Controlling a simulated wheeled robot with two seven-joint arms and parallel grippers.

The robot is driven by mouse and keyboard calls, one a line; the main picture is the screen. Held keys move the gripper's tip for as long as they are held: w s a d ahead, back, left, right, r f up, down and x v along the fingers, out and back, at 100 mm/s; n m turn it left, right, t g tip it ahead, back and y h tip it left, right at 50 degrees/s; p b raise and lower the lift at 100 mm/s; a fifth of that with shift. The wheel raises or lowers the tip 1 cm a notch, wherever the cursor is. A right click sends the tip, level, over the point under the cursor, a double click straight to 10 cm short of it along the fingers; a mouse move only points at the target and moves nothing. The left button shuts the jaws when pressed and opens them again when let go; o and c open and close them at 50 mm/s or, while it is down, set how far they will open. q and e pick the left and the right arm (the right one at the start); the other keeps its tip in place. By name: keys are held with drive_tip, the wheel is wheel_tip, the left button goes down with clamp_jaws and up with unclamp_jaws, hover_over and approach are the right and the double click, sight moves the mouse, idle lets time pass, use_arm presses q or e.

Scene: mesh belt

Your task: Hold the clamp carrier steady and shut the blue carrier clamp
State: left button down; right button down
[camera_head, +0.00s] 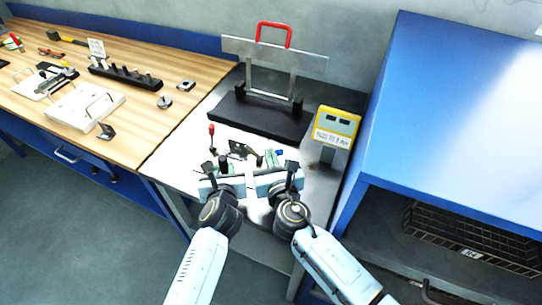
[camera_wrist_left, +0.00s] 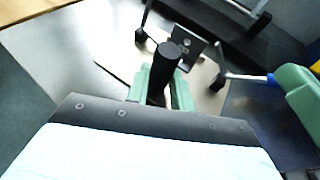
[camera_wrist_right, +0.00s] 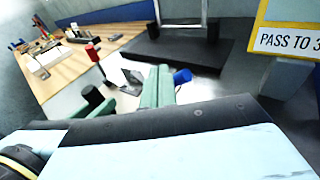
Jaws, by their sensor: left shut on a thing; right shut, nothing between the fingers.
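The clamp carrier (camera_head: 240,150) lies on the grey steel table, a small metal plate with fittings and black posts. My left gripper (camera_head: 224,168) is shut on a black upright post (camera_wrist_left: 172,52) of it; the green fingers sit either side of the post in the left wrist view. The blue carrier clamp (camera_head: 280,152) shows only as a blue tip, at the end of a metal arm in the left wrist view (camera_wrist_left: 271,80). My right gripper (camera_head: 271,161) is shut and empty, its green fingers (camera_wrist_right: 158,88) close beside the blue tip (camera_wrist_right: 182,76). Contact there is unclear.
A red-tipped lever (camera_head: 211,130) stands at the carrier's left. Behind is a black base (camera_head: 262,118) with a metal frame and red handle (camera_head: 274,28). A yellow sign box (camera_head: 337,124) stands right, before a blue cabinet (camera_head: 460,110). The wooden bench (camera_head: 150,120) is left.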

sight(279, 153)
idle(0.6)
